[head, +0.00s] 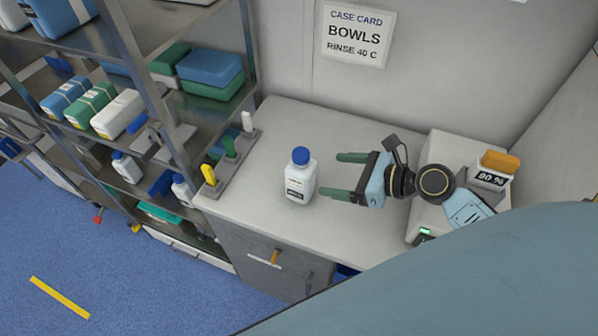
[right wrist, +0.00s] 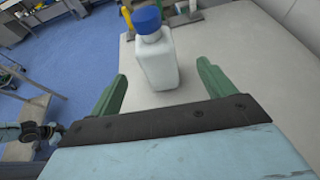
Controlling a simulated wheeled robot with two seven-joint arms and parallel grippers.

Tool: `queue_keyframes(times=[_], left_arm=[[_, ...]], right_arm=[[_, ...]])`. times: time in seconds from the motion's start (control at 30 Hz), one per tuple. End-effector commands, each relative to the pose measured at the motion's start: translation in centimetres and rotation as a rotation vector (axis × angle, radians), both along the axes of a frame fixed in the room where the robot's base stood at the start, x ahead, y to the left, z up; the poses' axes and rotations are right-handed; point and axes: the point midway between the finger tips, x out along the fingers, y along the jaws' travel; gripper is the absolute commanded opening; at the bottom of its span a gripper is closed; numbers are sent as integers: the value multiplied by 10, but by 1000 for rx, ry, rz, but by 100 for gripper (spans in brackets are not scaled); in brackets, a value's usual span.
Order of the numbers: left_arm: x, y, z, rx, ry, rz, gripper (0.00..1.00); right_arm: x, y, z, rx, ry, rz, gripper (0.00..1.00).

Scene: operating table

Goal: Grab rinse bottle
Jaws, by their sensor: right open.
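The rinse bottle (head: 300,179) is white with a blue cap and a dark label, and stands upright on the counter. My right gripper (head: 343,175) is open, with its green fingers pointing left toward the bottle; the fingertips are close to it at its right side. In the right wrist view the bottle (right wrist: 157,55) is ahead, between the lines of the two fingers (right wrist: 160,75) and just beyond their tips. Nothing is between the fingers.
The grey counter (head: 262,135) is clear around the bottle. A stand with yellow, green and white pieces (head: 229,150) is at its left edge. A white device (head: 428,212) stands at right, partly behind my arm. A metal shelf (head: 185,125) with packs is at left.

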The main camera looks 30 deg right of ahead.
Motion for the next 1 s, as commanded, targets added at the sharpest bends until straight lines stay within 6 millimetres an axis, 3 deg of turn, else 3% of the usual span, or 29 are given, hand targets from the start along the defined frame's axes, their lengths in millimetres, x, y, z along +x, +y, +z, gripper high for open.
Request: queue_keyframes(times=[0.03,0.1,0.17,0.5,0.7,1.0], left_arm=[[-25,1,-1,3,39,0,36],[-46,3,-1,6,71,0,36],[-51,3,-1,7,78,0,36],[-3,-1,5,-1,3,-1,36],[-7,-1,4,-1,10,-2,36],[-21,0,3,1,32,-2,36]], right_arm=[[9,6,-2,1,-4,-1,82],[17,13,-7,-1,-4,0,82],[23,18,-10,0,-3,1,82],[43,41,-19,-1,-3,3,82],[61,57,-30,-3,-2,2,82],[65,60,-32,-4,-2,3,82]])
